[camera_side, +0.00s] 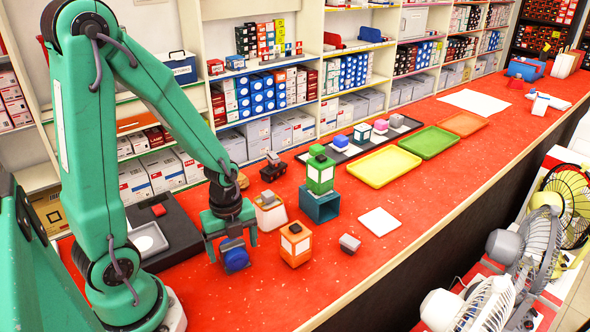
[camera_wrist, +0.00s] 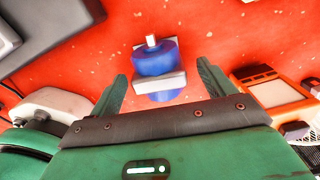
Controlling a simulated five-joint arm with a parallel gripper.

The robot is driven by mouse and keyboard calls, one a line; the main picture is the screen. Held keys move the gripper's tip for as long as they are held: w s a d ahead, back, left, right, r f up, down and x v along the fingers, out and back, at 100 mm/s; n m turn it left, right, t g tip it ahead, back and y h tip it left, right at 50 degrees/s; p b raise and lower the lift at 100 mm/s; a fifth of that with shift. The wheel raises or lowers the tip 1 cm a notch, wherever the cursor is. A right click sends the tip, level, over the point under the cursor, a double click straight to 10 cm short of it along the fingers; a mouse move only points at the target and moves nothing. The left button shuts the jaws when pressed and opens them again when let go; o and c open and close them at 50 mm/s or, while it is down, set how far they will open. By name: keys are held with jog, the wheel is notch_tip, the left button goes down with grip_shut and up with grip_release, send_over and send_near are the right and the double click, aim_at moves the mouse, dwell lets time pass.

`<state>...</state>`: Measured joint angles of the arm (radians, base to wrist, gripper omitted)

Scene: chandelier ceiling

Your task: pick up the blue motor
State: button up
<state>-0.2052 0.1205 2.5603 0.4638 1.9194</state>
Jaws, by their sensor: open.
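The blue motor (camera_wrist: 154,62) lies on the red counter, a blue cylinder with a grey band across it and a small pale shaft stub. In the wrist view it sits between and just ahead of the two green fingers of my gripper (camera_wrist: 160,84), which are apart and empty. In the side view the blue motor (camera_side: 236,260) shows directly below my gripper (camera_side: 231,245), partly covered by the fingers. I cannot tell whether a finger touches it.
An orange box (camera_side: 295,246) and a white-orange box (camera_side: 269,214) stand right of my gripper. A green lantern-like block sits on a teal box (camera_side: 320,206). A black tray (camera_side: 178,232) lies to the left. Coloured trays, such as the yellow one (camera_side: 384,166), line the counter behind.

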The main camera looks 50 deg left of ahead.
aim_at(233, 244)
jog(key=c, duration=1.5)
jog(key=shift+r, duration=0.25)
jog(key=shift+r, duration=1.35)
jog(key=shift+s+d+r, duration=0.65)
jog(key=shift+d+r, duration=0.65)
jog(key=shift+d, duration=0.55)
jog(key=shift+s+d+r, duration=0.65)
jog(key=shift+d+r, duration=0.7)
jog(key=shift+d, duration=0.5)
jog(key=shift+s+d+r, duration=0.65)
jog(key=shift+d+r, duration=0.65)
jog(key=shift+d, duration=0.55)
